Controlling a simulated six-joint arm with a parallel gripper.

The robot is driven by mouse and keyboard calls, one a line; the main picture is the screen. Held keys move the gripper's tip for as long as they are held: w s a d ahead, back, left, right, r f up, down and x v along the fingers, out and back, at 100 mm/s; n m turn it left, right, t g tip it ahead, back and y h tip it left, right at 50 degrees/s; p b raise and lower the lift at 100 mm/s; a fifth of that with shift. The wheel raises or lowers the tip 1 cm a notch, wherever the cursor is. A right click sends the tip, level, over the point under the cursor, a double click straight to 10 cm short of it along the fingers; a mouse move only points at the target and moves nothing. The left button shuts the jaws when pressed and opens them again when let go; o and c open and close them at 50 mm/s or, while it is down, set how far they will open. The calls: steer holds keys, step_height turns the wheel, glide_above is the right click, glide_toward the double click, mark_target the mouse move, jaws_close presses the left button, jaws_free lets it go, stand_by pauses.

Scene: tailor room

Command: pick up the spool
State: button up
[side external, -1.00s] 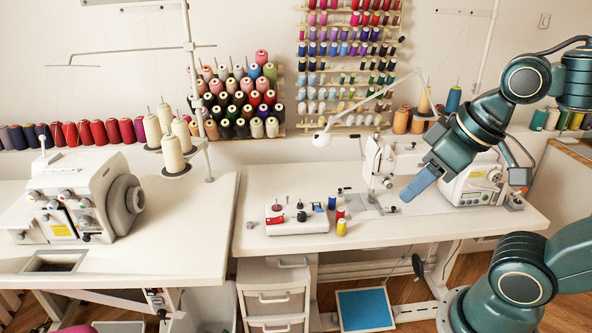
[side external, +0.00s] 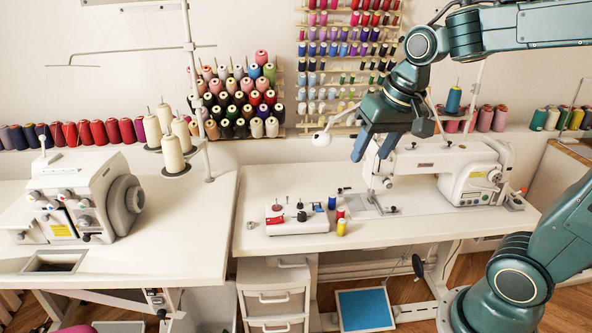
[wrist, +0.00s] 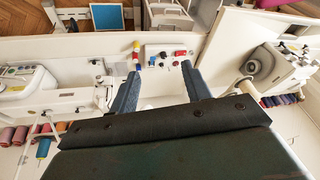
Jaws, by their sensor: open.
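Three small spools stand close together on the right-hand table: a blue spool (side external: 332,202), a red spool (side external: 340,213) and a yellow spool (side external: 341,228) nearest the front edge. They also show small in the wrist view, in a column beyond the left fingertip. My gripper (side external: 369,152) is open and empty. It is well above the table, behind and to the right of the spools in the side view. In the wrist view its two blue fingers are apart, with nothing between them.
A white winder box (side external: 297,222) with pegs stands just left of the spools. A white sewing machine (side external: 440,172) stands to their right, with my gripper over its left end. A lamp head (side external: 321,139) hangs left of the gripper. A thread rack covers the wall behind.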

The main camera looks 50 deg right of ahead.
steer(key=w+d+f+m+g, duration=0.1)
steer(key=w+d+f+m, duration=0.25)
steer(key=w, duration=0.25)
steer(key=m+g, duration=0.3)
steer(key=m, duration=0.6)
glide_above(341, 214)
step_height(341, 214, down, 19)
steer(key=shift+y, duration=0.3)
steer(key=shift+w+d+f, duration=0.15)
steer(key=shift+f, duration=1.25)
steer(key=shift+w+d+f, duration=0.1)
steer(key=shift+f, duration=1.35)
steer(key=shift+w+d+f, duration=0.15)
steer(key=shift+f, duration=1.25)
steer(key=shift+d+f, duration=0.15)
steer(key=shift+f, duration=2.4)
jaws_close()
